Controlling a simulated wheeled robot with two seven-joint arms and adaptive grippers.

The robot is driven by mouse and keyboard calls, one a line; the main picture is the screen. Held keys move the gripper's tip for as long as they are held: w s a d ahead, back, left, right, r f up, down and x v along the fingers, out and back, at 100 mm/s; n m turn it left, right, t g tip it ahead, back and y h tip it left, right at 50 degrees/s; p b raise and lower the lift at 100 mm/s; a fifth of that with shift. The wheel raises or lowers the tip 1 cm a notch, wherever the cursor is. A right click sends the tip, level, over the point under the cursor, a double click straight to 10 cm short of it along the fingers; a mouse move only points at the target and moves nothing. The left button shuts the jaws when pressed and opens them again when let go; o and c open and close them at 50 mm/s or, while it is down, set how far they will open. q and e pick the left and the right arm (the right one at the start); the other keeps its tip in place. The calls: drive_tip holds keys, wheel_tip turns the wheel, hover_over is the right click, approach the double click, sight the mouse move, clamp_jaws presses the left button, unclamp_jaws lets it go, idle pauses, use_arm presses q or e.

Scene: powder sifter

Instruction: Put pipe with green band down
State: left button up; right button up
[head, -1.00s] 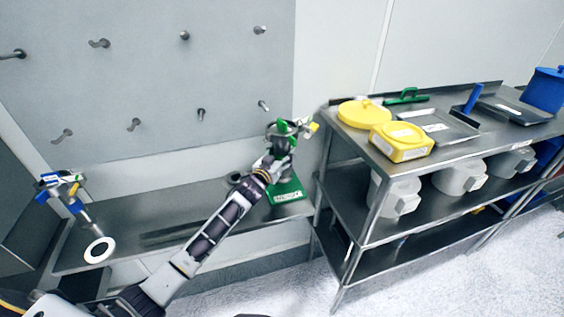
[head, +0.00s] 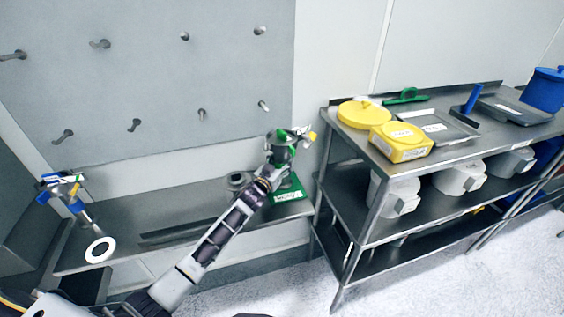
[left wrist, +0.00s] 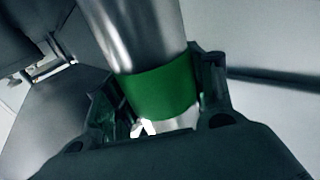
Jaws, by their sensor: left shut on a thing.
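The pipe with the green band (left wrist: 145,35) is a shiny metal tube. In the left wrist view its green band (left wrist: 163,90) sits between the fingers of my left gripper (left wrist: 160,100), which is shut on it. In the head view the pipe (head: 281,153) stands roughly upright at the right end of the low steel shelf, by a green labelled plate (head: 290,194). My left gripper (head: 276,168) is beside it and partly hides it. I cannot tell whether the pipe's lower end touches the plate. My right gripper is not in view.
A grey round fitting (head: 238,180) lies on the shelf left of the pipe. A steel rack (head: 350,150) with yellow containers stands close on the right. The wall panel has several pegs.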

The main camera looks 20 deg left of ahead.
use_arm(q)
drive_tip(key=shift+r, duration=0.1)
drive_tip(key=o, duration=1.6)
drive_tip(key=shift+o, duration=0.2)
drive_tip(key=shift+f, duration=0.2)
drive_tip(key=shift+r, duration=0.15)
drive_tip(key=shift+s, duration=0.15)
drive_tip(key=s+a+b, duration=0.1)
drive_tip(key=s+a, duration=0.1)
drive_tip(key=s, duration=0.9)
drive_tip(key=shift+s, duration=0.3)
drive_tip(key=shift+s+a, duration=0.1)
drive_tip(key=shift+a, duration=0.05)
